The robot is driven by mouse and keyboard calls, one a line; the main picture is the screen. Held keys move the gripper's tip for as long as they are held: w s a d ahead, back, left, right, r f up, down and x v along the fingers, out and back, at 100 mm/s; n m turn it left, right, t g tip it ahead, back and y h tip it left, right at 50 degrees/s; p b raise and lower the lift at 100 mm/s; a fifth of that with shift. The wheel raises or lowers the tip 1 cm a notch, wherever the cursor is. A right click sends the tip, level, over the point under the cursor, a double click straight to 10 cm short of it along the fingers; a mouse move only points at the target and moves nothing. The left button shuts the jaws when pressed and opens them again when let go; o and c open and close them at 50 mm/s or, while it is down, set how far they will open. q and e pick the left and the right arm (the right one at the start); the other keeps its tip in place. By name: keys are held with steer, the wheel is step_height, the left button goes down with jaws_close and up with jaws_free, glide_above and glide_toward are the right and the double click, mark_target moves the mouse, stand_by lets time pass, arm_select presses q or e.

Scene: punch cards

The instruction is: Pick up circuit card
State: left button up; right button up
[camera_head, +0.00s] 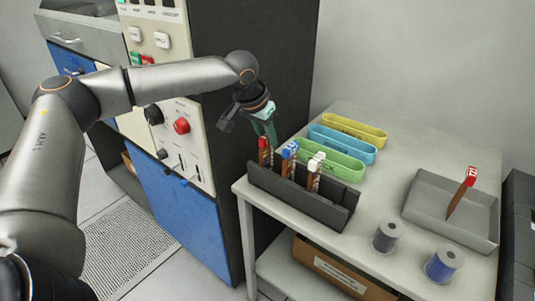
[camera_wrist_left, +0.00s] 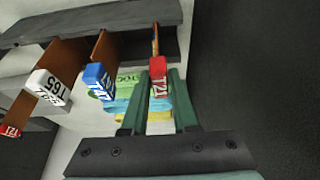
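A dark rack (camera_head: 325,207) on the table holds upright brown cards with coloured label blocks: a red one (camera_head: 264,144), a blue one (camera_head: 290,149) and a white one (camera_head: 316,161). My left gripper (camera_head: 268,138) is just above the red-labelled card, fingers pointing down. In the left wrist view, the red label reads T21 (camera_wrist_left: 158,78) and lies between the two green fingers, which look apart with nothing clamped. The blue label (camera_wrist_left: 98,80) and the white T65 label (camera_wrist_left: 48,87) are to its left. My right gripper is not in view.
A grey tray (camera_head: 420,205) on the right holds another red-labelled card (camera_head: 463,189). Green (camera_head: 331,158), blue (camera_head: 342,143) and yellow (camera_head: 355,130) holders lie behind the rack. Two spools (camera_head: 386,235) (camera_head: 444,264) stand in front. A tall dark cabinet side (camera_head: 243,95) is close beside my left gripper.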

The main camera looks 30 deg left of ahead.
arm_select(q)
jaws_close()
stand_by(0.9)
